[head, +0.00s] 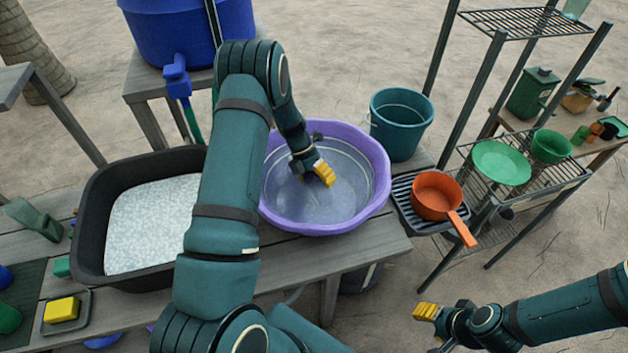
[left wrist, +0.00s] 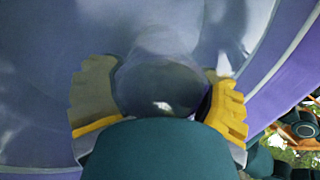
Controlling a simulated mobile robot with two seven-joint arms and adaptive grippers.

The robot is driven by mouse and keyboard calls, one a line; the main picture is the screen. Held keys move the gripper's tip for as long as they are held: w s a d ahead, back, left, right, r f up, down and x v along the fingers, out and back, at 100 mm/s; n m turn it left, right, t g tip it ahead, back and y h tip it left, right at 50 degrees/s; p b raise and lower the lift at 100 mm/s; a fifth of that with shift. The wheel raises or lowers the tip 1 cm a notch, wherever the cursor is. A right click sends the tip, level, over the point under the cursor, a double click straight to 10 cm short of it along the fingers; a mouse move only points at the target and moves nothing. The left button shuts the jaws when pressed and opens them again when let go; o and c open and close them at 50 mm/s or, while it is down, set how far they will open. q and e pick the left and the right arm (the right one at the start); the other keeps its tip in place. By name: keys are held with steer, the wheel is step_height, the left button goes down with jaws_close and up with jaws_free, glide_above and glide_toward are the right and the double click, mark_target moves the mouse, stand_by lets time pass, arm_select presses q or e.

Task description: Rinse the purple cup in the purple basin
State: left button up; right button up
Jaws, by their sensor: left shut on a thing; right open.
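The purple basin (head: 375,205) stands on the wooden bench and holds clear water. My left gripper (head: 314,174) reaches down into the basin, its fingers low at the water. In the left wrist view my left gripper (left wrist: 160,105) is shut on the purple cup (left wrist: 158,82), which looks a dull greyish purple between the yellow-tipped fingers. The cup appears to be in the water; its exact tilt I cannot tell. In the head view the cup is hidden by my gripper. My right gripper (head: 430,329) is open and empty at the lower right, away from the bench.
A black tub (head: 90,225) of white foamy water stands left of the basin. A blue tank (head: 185,35) with a tap is behind. A teal bucket (head: 400,140), an orange pan (head: 437,197) on a rack, and a shelf with green dishes (head: 502,163) stand to the right.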

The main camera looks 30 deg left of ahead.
arm_select(q)
steer(key=shift+s+a, duration=0.35)
steer(key=shift+a, duration=0.2)
steer(key=shift+s+a, duration=0.35)
steer(key=shift+a, duration=0.2)
steer(key=shift+w+d+p, duration=0.2)
steer(key=shift+w+d, duration=0.15)
steer(key=shift+d, duration=0.2)
steer(key=shift+w+d+p, duration=0.2)
steer(key=shift+w+d, duration=0.1)
steer(key=shift+d, duration=0.25)
steer(key=shift+s+a, duration=0.35)
steer(key=shift+a, duration=0.2)
steer(key=shift+s+a, duration=0.3)
steer(key=shift+a, duration=0.25)
steer(key=shift+w+d+p, duration=0.35)
steer(key=shift+d+p, duration=0.05)
steer(key=shift+d, duration=0.15)
